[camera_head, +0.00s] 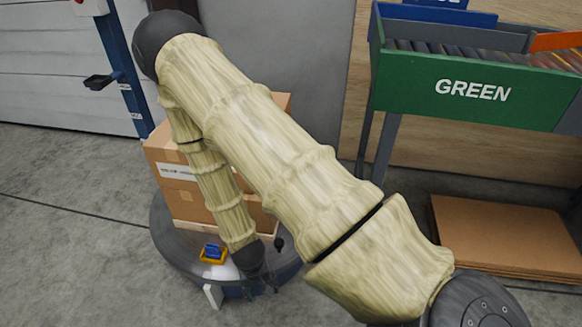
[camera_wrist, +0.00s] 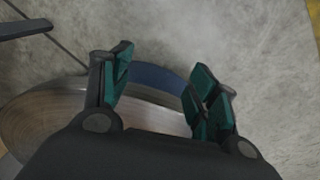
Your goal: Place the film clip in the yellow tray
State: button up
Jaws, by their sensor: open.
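The small yellow tray (camera_head: 204,259) stands near the front of the round table. A small blue object (camera_head: 212,250), seemingly the film clip, sits in or on the tray; it is too small to tell its exact rest. My gripper (camera_head: 262,289) is at the table's front edge, to the right of the tray and apart from it. In the wrist view my gripper (camera_wrist: 160,88) has its teal-padded fingers spread, with nothing between them. The tray and the blue object do not show in the wrist view.
The round table (camera_head: 170,235) carries cardboard boxes (camera_head: 180,190) behind the tray. A white piece (camera_head: 212,296) shows at its front edge. A green tote (camera_head: 470,90) on a stand is at the right, with flat brown cardboard (camera_head: 500,235) below. Floor at the left is clear.

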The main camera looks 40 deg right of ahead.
jog(key=s+a+f+n+y, duration=0.1)
jog(key=s+n, duration=0.3)
jog(key=s, duration=1.1)
jog(key=shift+s+f, duration=0.35)
jog(key=shift+f, duration=0.2)
